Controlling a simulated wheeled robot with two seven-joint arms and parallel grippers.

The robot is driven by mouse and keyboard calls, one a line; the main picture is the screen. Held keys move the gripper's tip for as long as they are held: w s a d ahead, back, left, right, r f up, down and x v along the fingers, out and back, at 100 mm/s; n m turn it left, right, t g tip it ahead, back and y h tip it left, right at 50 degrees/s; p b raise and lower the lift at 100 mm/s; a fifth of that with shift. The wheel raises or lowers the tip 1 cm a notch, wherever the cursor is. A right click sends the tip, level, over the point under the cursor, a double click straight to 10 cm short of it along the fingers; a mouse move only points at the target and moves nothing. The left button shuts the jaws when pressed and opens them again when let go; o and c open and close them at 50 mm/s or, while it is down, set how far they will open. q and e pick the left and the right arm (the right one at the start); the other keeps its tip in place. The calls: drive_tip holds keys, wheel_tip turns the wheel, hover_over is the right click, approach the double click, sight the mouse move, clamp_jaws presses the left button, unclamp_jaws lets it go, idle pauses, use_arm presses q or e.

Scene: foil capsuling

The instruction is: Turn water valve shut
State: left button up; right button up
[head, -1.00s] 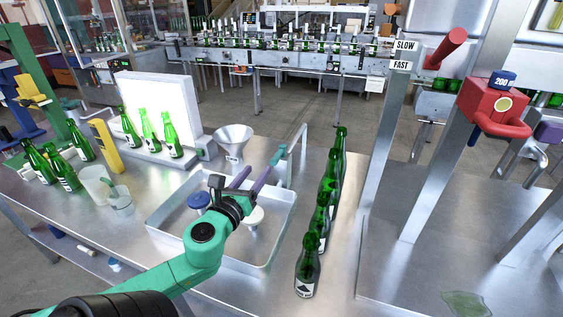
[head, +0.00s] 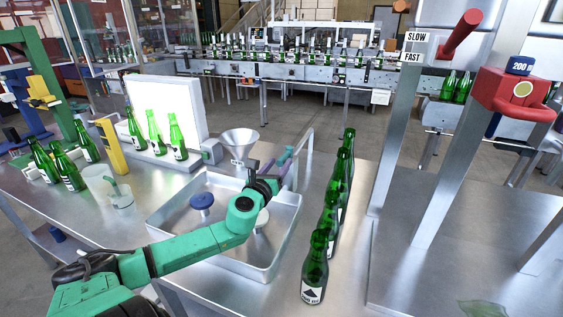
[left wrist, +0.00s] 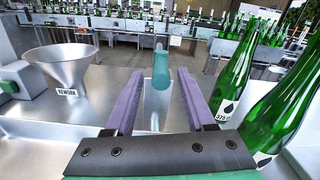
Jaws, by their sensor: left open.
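The water valve shows as a teal handle (head: 284,156) on a grey upright post (head: 309,142) at the back right corner of the metal tray. My left gripper (head: 282,170) has purple fingers and reaches over the tray to the valve, partly hidden by its own wrist. In the left wrist view the fingers (left wrist: 160,92) are open, with the teal handle (left wrist: 160,72) between and just beyond them. I see a gap on each side, so the handle is not gripped. My right gripper is not in view.
A row of green bottles (head: 329,222) stands close to the right of the tray (head: 290,232). A funnel (head: 239,143) marked REWORK stands to the left of the valve. Blue (head: 202,201) and white knobs stand in the tray.

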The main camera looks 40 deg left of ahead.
use_arm(q)
drive_tip(key=shift+x, duration=1.1)
drive_tip(key=shift+c, duration=0.3)
clamp_jaws()
idle(0.4)
